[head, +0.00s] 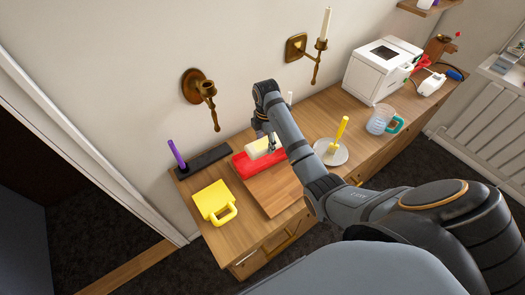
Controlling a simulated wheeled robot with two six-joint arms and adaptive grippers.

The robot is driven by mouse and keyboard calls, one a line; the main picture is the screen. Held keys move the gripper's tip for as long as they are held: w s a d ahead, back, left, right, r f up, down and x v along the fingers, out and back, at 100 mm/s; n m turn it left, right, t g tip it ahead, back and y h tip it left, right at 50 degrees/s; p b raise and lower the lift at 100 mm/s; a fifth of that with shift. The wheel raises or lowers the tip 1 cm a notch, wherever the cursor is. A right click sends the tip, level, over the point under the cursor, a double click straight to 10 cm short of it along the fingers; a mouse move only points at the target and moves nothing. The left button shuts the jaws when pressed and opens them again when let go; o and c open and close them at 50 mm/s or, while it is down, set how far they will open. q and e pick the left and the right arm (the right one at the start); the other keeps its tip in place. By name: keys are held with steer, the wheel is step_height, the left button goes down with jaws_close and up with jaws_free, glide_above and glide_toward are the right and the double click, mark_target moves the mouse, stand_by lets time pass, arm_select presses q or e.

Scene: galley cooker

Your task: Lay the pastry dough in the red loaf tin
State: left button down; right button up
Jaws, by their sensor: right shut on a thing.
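The red loaf tin (240,166) stands at the back edge of a wooden board on the sideboard, near the wall. The pale cream pastry dough (257,148) is over the tin's opening; I cannot tell whether it touches the tin's floor. My right gripper (271,142) is shut on the dough at its right end, and my arm hides part of the tin's right side. My left gripper is not in view.
A yellow mug-like container (213,202) stands left of the wooden board (272,188). A dark tray (205,161) with a purple stick (177,154) is behind. Brass sconces (204,90) jut from the wall.

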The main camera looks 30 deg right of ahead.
mark_target(263, 146)
steer(key=shift+w+f, duration=0.35)
steer(key=shift+w, duration=0.05)
steer(key=shift+w+f, duration=0.1)
steer(key=shift+f, duration=0.15)
steer(key=shift+w+f, duration=0.15)
steer(key=shift+f, duration=0.1)
steer(key=shift+w+f, duration=0.2)
steer(key=shift+f, duration=0.1)
step_height(263, 146, down, 2)
steer(key=shift+f+p, duration=0.2)
steer(key=shift+p, duration=0.55)
steer(key=shift+f, duration=0.2)
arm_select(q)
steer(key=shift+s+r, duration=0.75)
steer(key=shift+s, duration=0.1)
arm_select(e)
steer(key=shift+f, duration=0.5)
steer(key=shift+f, duration=0.1)
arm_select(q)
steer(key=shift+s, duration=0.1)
